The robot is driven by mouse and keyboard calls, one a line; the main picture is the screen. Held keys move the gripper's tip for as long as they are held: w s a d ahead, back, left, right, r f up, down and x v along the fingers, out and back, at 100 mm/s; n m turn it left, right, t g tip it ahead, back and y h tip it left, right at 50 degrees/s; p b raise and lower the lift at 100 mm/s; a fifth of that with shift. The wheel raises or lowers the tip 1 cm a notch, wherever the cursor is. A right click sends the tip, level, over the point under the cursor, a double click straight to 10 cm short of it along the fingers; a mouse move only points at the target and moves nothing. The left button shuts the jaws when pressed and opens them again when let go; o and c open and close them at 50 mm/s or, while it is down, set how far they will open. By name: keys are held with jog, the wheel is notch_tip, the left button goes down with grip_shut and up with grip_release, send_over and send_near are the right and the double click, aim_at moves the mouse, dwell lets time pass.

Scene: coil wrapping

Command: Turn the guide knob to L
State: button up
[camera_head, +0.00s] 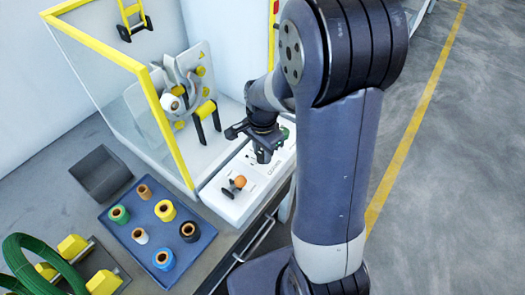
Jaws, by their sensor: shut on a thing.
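The white control panel (228,206) lies along the front of the wrapping machine. My gripper (264,155) points down at the panel's right part, with its fingers shut on what seems to be the guide knob. The knob is hidden behind the fingers, so I cannot tell which mark it points to. Small dark lettering (275,170) shows on the panel just in front of the gripper, too small to read surely.
An orange-topped control (239,182) stands on the panel left of my gripper. Yellow-edged clear guards (172,140) surround the wrapping head (186,87). A blue tray (190,232) with several tape rolls and an empty grey bin (101,172) stand on the left.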

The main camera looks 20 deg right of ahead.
aim_at(262, 154)
jog(key=shift+m, duration=1.1)
jog(key=o, duration=1)
jog(key=shift+r, duration=0.1)
notch_tip(262, 154, up, 11)
jog(key=shift+f, duration=0.15)
